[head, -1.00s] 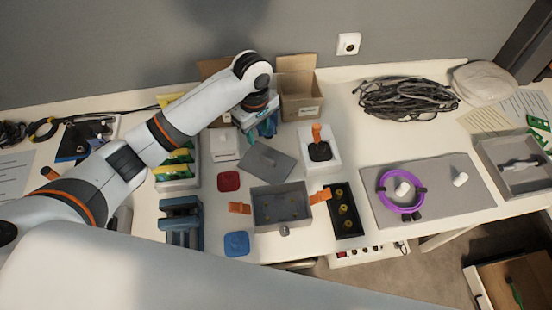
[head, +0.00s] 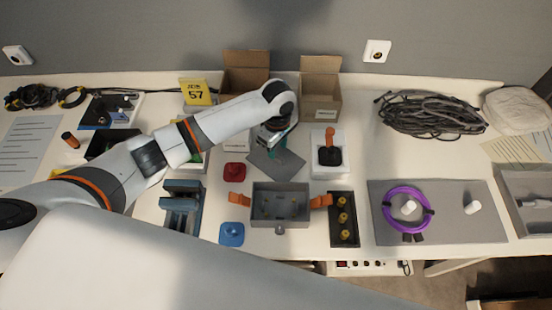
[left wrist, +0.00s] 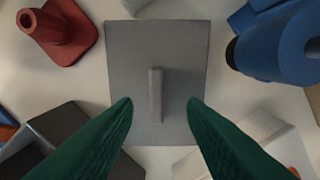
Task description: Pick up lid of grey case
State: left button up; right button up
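The grey lid (head: 272,168) lies flat on the table behind the open grey case (head: 254,208). In the left wrist view the lid (left wrist: 130,62) fills the middle, with a thin upright handle (left wrist: 155,95) on top. My left gripper (head: 279,148) is above the lid and partly covers it in the head view. In the left wrist view its green fingertips (left wrist: 160,103) are spread wide, one on each side of the handle, and hold nothing. How high they are above the lid is hard to tell. My right gripper is not in view.
A red piece (head: 235,170) lies left of the lid, and a white box with an orange-handled joystick (head: 329,153) stands to its right. A black tray (head: 334,232) is right of the case. Cardboard boxes (head: 321,102) stand behind. A blue piece (head: 232,234) lies in front.

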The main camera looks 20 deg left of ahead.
pick_arm(q)
jog(key=shift+s+a+f, duration=0.1)
jog(key=shift+a+f, duration=0.1)
jog(key=shift+f, duration=1.75)
grip_shut()
jog(key=shift+r, duration=0.15)
jog(key=shift+s+r, duration=0.15)
notch_tip(320, 180, up, 11)
jog(key=s+d, duration=0.2)
jog(key=s, duration=0.7)
jog(key=s+d, duration=0.3)
jog(key=s, duration=0.7)
jog(key=shift+d, duration=0.25)
